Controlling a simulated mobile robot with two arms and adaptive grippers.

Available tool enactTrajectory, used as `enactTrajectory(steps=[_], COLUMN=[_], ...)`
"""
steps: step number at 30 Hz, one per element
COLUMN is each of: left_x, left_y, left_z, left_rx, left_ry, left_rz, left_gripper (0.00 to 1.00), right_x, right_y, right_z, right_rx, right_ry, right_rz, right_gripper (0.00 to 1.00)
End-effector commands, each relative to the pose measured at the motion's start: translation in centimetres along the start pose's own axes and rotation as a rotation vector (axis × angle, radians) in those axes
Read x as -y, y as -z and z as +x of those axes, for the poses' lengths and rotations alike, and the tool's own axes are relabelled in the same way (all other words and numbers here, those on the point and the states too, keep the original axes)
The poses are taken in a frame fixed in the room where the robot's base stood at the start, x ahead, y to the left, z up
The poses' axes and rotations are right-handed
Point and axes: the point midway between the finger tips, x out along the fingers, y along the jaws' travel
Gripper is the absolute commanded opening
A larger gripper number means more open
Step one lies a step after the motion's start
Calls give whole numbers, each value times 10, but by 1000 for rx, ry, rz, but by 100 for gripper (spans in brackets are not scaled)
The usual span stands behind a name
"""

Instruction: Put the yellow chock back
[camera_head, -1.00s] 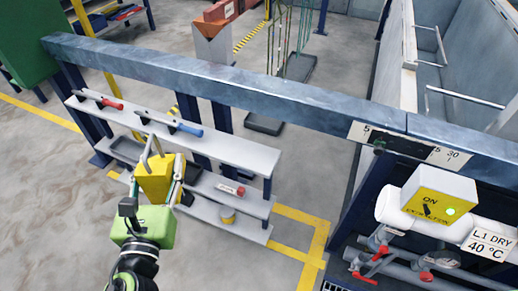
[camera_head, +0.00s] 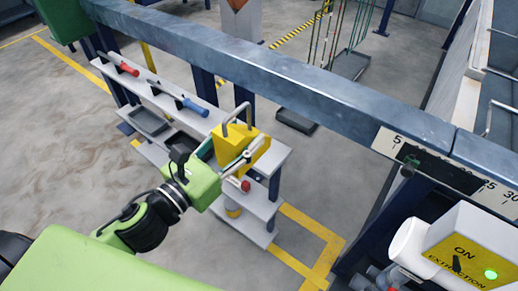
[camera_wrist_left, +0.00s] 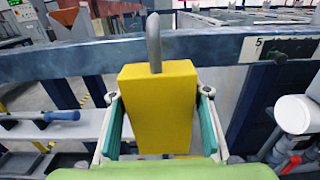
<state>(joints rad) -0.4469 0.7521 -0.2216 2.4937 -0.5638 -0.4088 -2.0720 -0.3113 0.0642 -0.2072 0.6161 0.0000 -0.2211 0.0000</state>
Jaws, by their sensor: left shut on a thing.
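The yellow chock (camera_head: 237,142) is a wedge-like block with a grey loop handle on top. My left gripper (camera_head: 232,160) is shut on it, with a finger on each side. In the head view the chock overlaps the right end of the upper white shelf (camera_head: 275,158); whether it touches the shelf I cannot tell. In the left wrist view the chock (camera_wrist_left: 158,105) stands between the green-padded fingers, its handle pointing up, with the blue-grey beam behind it. My right gripper is not in view.
A red-handled tool (camera_head: 126,68) and a blue-handled tool (camera_head: 192,105) lie on the upper shelf's left part. A grey tray (camera_head: 148,122) is on the level below. The beam (camera_head: 290,80) runs behind the shelf.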

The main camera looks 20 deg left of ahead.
Motion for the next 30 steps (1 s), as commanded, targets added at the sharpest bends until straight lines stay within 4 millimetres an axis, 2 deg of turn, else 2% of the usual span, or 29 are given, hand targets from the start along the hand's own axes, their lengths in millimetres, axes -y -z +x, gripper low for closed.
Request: enactTrajectory(steps=[5, 13, 15, 21, 30], left_x=[-12, -34, -38, -46, -52], left_y=[8, 33, 50, 78, 96], left_z=[28, 82, 91, 113, 127], left_rx=[8, 8, 5, 6, 6], left_ry=[-1, 0, -2, 0, 1], left_rz=[1, -1, -2, -2, -2], left_gripper=[5, 5, 5, 5, 5], right_x=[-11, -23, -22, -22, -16], right_y=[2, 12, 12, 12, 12], right_z=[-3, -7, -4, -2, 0], right_rx=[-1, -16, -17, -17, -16], right_ry=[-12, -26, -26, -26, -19], right_rz=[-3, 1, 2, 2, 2], right_gripper=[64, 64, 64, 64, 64])
